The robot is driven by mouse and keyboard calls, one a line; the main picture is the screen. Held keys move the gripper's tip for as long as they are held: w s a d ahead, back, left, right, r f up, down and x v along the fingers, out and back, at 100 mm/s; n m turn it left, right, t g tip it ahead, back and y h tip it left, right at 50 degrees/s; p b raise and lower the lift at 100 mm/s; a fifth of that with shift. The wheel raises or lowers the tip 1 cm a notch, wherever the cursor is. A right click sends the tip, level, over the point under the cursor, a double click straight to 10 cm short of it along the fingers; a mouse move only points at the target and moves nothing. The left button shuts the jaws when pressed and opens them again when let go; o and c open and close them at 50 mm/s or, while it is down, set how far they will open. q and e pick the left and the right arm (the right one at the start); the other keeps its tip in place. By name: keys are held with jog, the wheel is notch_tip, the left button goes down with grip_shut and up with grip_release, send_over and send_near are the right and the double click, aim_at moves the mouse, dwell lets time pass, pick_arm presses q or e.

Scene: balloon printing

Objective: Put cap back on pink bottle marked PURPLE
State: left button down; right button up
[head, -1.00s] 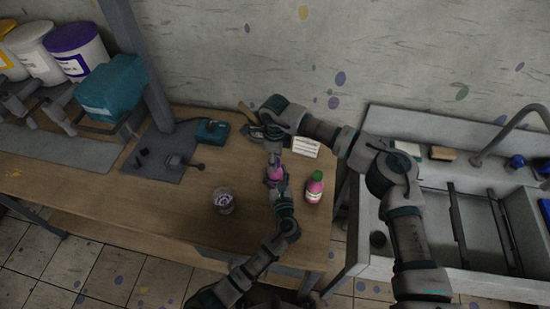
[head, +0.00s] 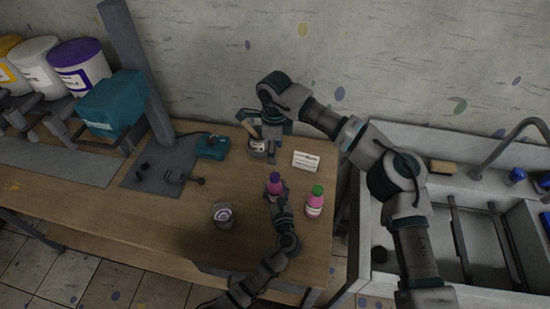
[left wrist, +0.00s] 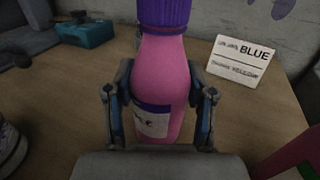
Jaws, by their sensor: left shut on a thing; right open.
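The pink bottle (head: 275,189) stands upright on the table with a purple cap (head: 275,177) on its mouth. In the left wrist view the pink bottle (left wrist: 163,70) fills the middle, and its purple cap (left wrist: 163,14) is cut off by the top edge. Its label is partly hidden and cannot be fully read. My left gripper (left wrist: 162,92) is shut on the bottle's body, one finger on each side. My right gripper (head: 275,155) is open and empty, behind the bottle and apart from it, beside the tool holder.
A green-capped pink bottle (head: 315,203) stands right of the held one. A clear jar (head: 222,215) stands to its left. A white card (head: 306,161) reading BLUE, a tool holder (head: 259,148) and a teal box (head: 214,147) are behind. A sink (head: 490,235) is at right.

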jog(key=shift+r, duration=0.25)
pick_arm(q)
jog(key=shift+c, duration=1.5)
grip_release()
jog(key=shift+s, duration=0.1)
jog(key=v, duration=1.1)
jog(key=shift+s+d, duration=0.15)
jog(key=shift+s, duration=0.2)
